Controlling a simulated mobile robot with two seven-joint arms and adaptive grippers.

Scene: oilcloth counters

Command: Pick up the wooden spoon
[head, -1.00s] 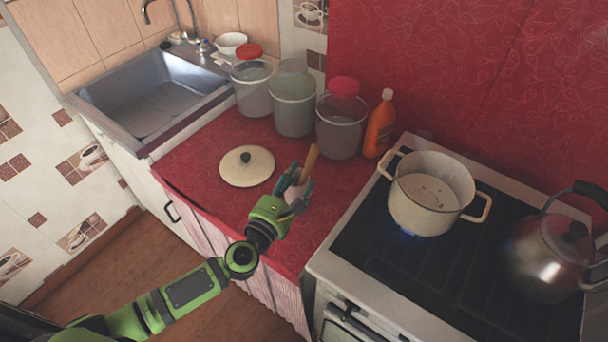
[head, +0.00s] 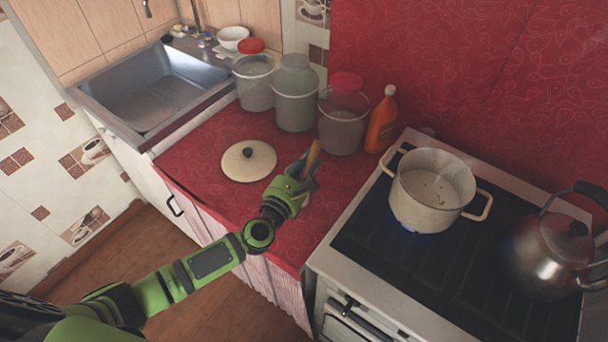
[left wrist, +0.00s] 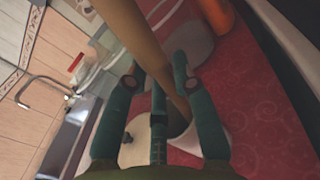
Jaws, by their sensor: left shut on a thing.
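The wooden spoon (head: 313,154) stands up at a slant between the fingers of my left gripper (head: 308,170), over the red counter. The gripper is shut on it. In the left wrist view the spoon's shaft (left wrist: 148,45) runs between the two fingers from the top down toward a pale, rounded vessel (left wrist: 187,141). The spoon's lower end is at or in that vessel; the fingers hide just how. In the head view the gripper mostly hides the vessel. My right gripper is not in view.
A round cream lid (head: 246,168) lies left of the gripper. Several jars, one a grey-green jar (head: 296,98), and an orange bottle (head: 381,122) stand behind. The stove holds a cream pot (head: 420,205) and a kettle (head: 548,258). A steel sink (head: 150,95) is at left.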

